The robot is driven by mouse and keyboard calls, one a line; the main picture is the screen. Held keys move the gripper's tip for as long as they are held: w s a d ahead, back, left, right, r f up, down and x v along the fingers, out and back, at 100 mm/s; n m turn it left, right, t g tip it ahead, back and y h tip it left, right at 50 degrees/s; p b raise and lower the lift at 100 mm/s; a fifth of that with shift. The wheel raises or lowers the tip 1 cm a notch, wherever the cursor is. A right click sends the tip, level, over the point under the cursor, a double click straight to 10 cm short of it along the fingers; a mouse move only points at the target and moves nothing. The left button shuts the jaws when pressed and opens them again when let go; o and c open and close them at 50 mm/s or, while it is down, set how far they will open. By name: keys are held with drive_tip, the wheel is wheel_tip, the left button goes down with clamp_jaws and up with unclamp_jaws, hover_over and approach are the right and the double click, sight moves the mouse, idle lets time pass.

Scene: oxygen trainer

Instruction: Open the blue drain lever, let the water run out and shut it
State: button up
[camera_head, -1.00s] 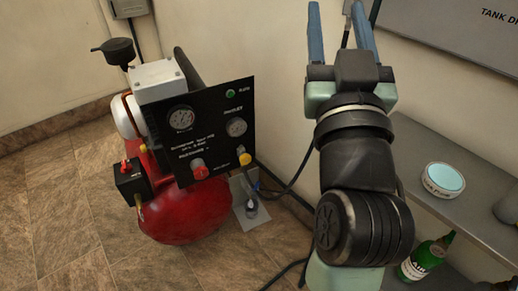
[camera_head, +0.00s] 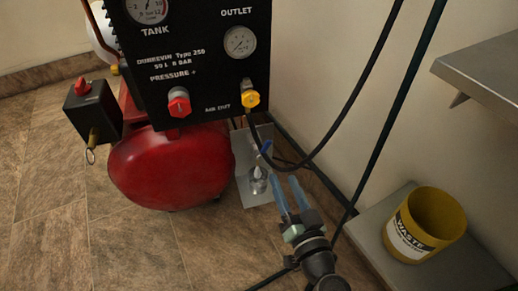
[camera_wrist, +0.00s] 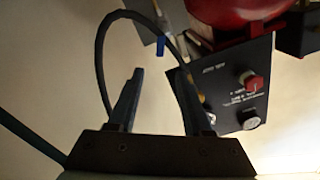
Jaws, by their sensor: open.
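The blue drain lever (camera_head: 265,147) is small and sits low beside the red tank, above a clear drain bowl or jar (camera_head: 258,182). In the wrist view a small blue piece that looks like the lever (camera_wrist: 160,45) shows beyond my fingertips, near the top. My gripper (camera_head: 284,181) is open and empty, its two blue fingers pointing toward the lever from below right. In the wrist view my gripper (camera_wrist: 158,75) has a clear gap between the fingers. The fingers look apart from the lever. Whether water is running cannot be told.
The red tank (camera_head: 170,165) and black gauge panel (camera_head: 200,60) stand left of my gripper. A black hose (camera_head: 340,135) loops down from the yellow outlet knob (camera_head: 251,99). A grey plate (camera_head: 243,150) stands behind the lever. A yellow waste bin (camera_head: 440,220) stands on a shelf at right.

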sight(268, 145)
drive_tip(key=b+x, duration=0.3)
drive_tip(key=x, duration=1)
drive_tip(key=shift+s+f, duration=0.1)
clamp_jaws()
